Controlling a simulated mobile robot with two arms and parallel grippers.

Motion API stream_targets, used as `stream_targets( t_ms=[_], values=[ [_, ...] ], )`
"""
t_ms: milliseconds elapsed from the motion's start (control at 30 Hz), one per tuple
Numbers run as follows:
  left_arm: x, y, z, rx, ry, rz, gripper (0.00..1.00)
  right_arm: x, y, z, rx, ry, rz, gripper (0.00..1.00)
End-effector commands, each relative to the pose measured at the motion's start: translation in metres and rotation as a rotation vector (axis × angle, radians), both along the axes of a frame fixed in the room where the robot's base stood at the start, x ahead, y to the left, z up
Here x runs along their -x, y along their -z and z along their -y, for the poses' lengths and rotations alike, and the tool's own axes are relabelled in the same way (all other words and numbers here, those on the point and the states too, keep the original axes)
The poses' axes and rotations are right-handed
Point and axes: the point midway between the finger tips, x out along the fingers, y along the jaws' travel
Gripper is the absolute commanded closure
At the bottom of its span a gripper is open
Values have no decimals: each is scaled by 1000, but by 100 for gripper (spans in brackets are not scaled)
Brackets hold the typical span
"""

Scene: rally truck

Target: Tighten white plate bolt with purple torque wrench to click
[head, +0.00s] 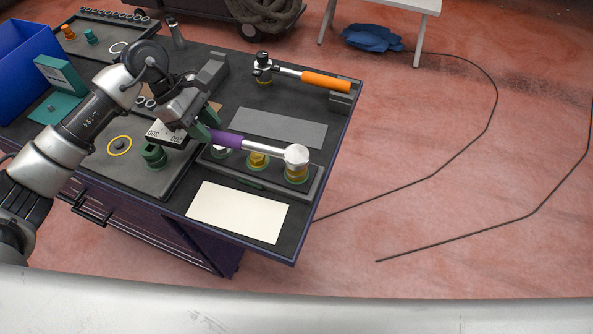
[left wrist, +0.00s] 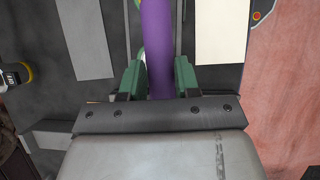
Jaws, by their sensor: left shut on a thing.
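My left gripper (head: 207,133) is shut on the purple handle of the torque wrench (head: 228,141). The handle also runs up between the green fingers in the left wrist view (left wrist: 158,45). The wrench's silver shaft points right, and its round head (head: 297,155) sits over the rightmost bolt position of a dark bolt block (head: 247,183). I cannot tell if the head touches the bolt. A yellow-topped bolt (head: 257,160) stands beside it, partly under the shaft. A white plate (head: 237,212) lies flat in front of the block. My right gripper is not in view.
An orange-handled wrench (head: 326,82) lies at the back of the cart top. A grey plate (head: 281,128) lies behind the block. A display with numbers (head: 166,133) and a green socket (head: 154,155) are near the gripper. A blue bin (head: 30,65) stands left.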

Motion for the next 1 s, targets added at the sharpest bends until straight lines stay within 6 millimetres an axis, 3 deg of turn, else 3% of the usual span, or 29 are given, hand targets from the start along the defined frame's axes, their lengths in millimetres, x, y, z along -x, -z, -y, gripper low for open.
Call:
stream_targets(
  t_ms=[500,533,700,767,800,900,1000],
  values=[
    [14,-1,-4,-1,-80,4,100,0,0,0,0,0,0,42],
    [13,-1,-4,-1,-81,3,71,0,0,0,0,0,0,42],
    [13,-1,-3,0,-78,3,97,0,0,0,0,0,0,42],
    [13,-1,-3,0,-78,3,100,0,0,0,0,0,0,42],
    [13,-1,-3,0,-78,3,66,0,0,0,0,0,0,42],
    [13,-1,-3,1,-78,3,53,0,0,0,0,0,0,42],
    [13,-1,-3,0,-77,3,53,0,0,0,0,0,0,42]
  ],
)
